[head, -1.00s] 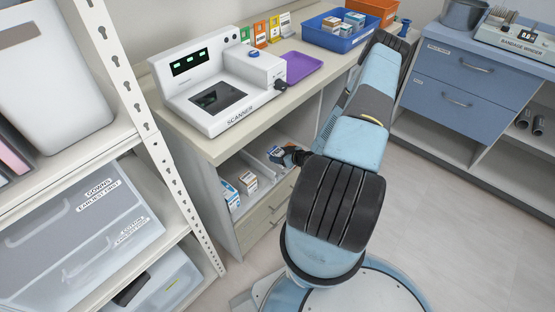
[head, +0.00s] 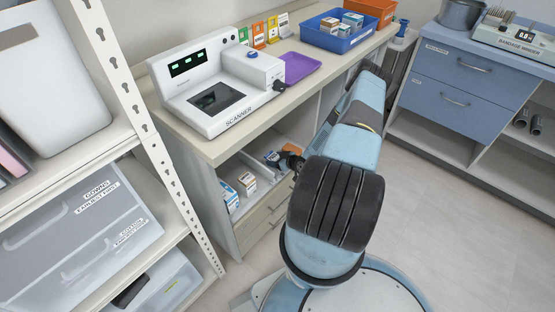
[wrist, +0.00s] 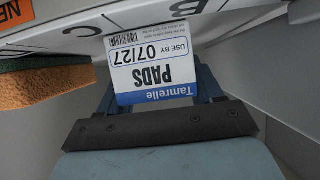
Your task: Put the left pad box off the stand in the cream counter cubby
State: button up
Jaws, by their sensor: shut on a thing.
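A white and blue pad box (wrist: 155,70), marked PADS and use by 07/27, is between the fingers of my gripper (wrist: 157,88) in the wrist view. Its lettering is upside down there. In the head view my gripper (head: 289,160) is at the open cubby of the cream counter (head: 225,148), below the scanner. The held box shows there only as a small patch, mostly hidden by my gripper. Whether it touches the cubby floor cannot be told.
Two small boxes, one blue and white (head: 229,195) and one orange and white (head: 247,183), stand left of my gripper in the cubby. The scanner (head: 215,92), purple tray (head: 301,67) and blue bin (head: 340,36) sit on the counter. A white shelf post (head: 170,180) stands left.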

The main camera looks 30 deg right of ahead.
jog(key=o, duration=1.1)
jog(key=v, duration=1.2)
